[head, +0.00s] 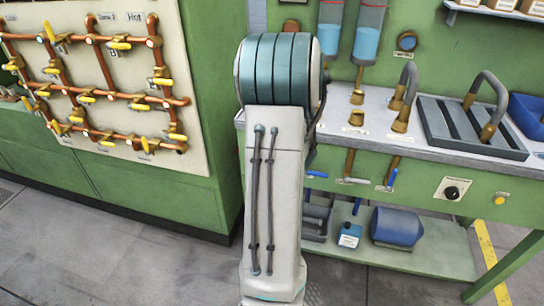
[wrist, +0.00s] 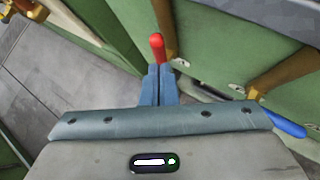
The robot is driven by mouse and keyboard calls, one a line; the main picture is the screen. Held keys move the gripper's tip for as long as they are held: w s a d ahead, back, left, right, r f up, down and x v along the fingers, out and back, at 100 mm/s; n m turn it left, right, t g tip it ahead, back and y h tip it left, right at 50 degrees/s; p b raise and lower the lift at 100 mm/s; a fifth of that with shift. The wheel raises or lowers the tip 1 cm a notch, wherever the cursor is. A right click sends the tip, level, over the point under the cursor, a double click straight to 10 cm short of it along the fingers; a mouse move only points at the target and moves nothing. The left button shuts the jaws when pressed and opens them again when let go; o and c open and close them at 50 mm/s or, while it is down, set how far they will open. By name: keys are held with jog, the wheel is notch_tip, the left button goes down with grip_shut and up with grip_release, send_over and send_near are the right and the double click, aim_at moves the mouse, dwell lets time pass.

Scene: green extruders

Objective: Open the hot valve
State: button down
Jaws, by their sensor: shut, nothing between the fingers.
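My gripper (wrist: 157,72) shows in the wrist view with its two blue-grey fingers together and nothing between them. A red handle (wrist: 157,42) appears right at the fingertips, beside a brass pipe (wrist: 165,15) on the green cabinet front. Whether the fingers touch it is unclear. No red handle shows in the head view, where my arm covers part of the counter front. The word "Hot" is on a label (head: 121,43) on the wall panel (head: 185,65), above copper pipes with several yellow handles. The frames do not settle which valve is the hot one.
The counter (head: 335,130) has blue valve handles (head: 392,178) under its front edge; one blue handle (wrist: 288,124) shows right of my gripper. A blue container (head: 397,226) is on the shelf below. Floor (head: 110,255) is clear at left.

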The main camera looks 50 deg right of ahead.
jog(key=a+f+p+v, duration=0.1)
jog(key=v, duration=1.1)
jog(key=shift+s, duration=0.45)
jog(key=shift+f, duration=0.15)
jog(key=w+a+r+n+y+p, duration=0.1)
jog(key=w+a+r+n+y, duration=0.1)
jog(key=a+n, duration=0.45)
jog(key=w+a+r+n+g+y, duration=0.1)
jog(key=w+a+r+n+y, duration=0.15)
jog(key=a+n, duration=0.45)
jog(key=w+a+r+n+y+p, duration=0.1)
jog(key=w+a+r+n+y, duration=0.15)
jog(key=a+n, duration=0.4)
jog(key=s+a+r+n+g+h, duration=0.1)
jog(key=s+a+n, duration=0.4)
jog(key=n, duration=0.6)
jog(key=s+a+r+n+g+h+p, duration=0.1)
jog(key=s+a+n+g, duration=0.3)
jog(key=a+n, duration=0.4)
jog(key=s+r+n+h, duration=0.1)
jog(key=n, duration=0.2)
jog(key=shift+a+r, duration=0.15)
jog(key=shift+a, duration=0.25)
